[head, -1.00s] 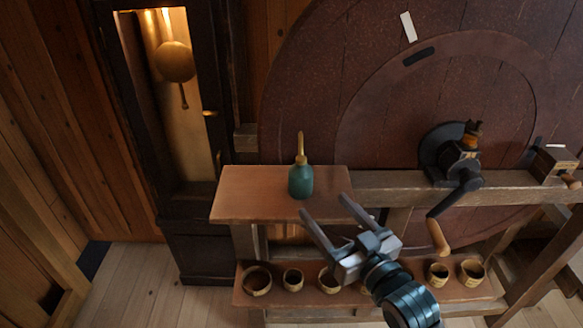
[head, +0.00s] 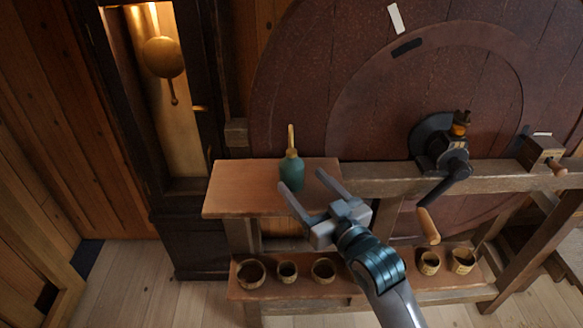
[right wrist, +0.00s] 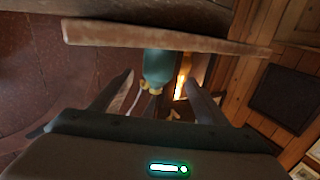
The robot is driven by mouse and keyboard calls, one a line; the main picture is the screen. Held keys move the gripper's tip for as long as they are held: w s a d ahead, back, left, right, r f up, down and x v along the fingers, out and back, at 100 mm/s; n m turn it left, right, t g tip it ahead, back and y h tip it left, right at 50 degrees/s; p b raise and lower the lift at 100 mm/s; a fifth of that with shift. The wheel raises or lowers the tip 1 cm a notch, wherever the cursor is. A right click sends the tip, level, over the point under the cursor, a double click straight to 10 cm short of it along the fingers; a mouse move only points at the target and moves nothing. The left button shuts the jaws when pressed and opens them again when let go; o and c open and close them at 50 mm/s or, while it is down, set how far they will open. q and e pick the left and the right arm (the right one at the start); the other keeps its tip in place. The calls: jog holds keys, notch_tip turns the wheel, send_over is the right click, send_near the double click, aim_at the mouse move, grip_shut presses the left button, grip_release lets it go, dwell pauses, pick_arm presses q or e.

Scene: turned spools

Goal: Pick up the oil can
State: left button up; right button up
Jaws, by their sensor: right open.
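The oil can (head: 291,174) has a teal-green body and a thin yellow spout pointing up. It stands upright on the small wooden shelf (head: 235,195) in the head view. My right gripper (head: 302,180) is open, its two fingers reaching toward the can from the front right. The can looks just ahead of and between the fingertips, not gripped. In the right wrist view the can (right wrist: 158,66) appears upside down, between the open fingers (right wrist: 160,88), below the shelf edge (right wrist: 160,35). My left gripper is not in view.
A lower shelf (head: 345,290) holds several small wooden cups. A hand crank (head: 438,190) sits right of the shelf on a wooden beam (head: 400,182). A large dark red wheel (head: 370,80) stands behind. A clock case with a brass pendulum (head: 163,58) is at left.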

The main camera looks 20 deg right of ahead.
aim_at(297, 174)
jog(key=w, duration=0.1)
jog(key=w+p, duration=0.1)
jog(key=w, duration=0.1)
jog(key=w+a, duration=0.1)
jog(key=w, duration=0.1)
jog(key=shift+w+r, duration=0.15)
jog(key=shift+w, duration=0.05)
jog(key=shift+w+a, duration=0.1)
jog(key=shift+w, duration=0.25)
jog(key=shift+p, duration=0.3)
jog(key=shift+w+p, duration=0.35)
jog(key=shift+w, duration=0.2)
jog(key=w, duration=0.1)
jog(key=w+p, duration=0.1)
jog(key=w, duration=0.1)
jog(key=shift+a, duration=0.2)
jog(key=shift+w+a+p, duration=0.15)
jog(key=shift+w+p, duration=0.2)
jog(key=shift+w, duration=0.2)
jog(key=shift+c, duration=0.4)
jog(key=c, duration=1.1)
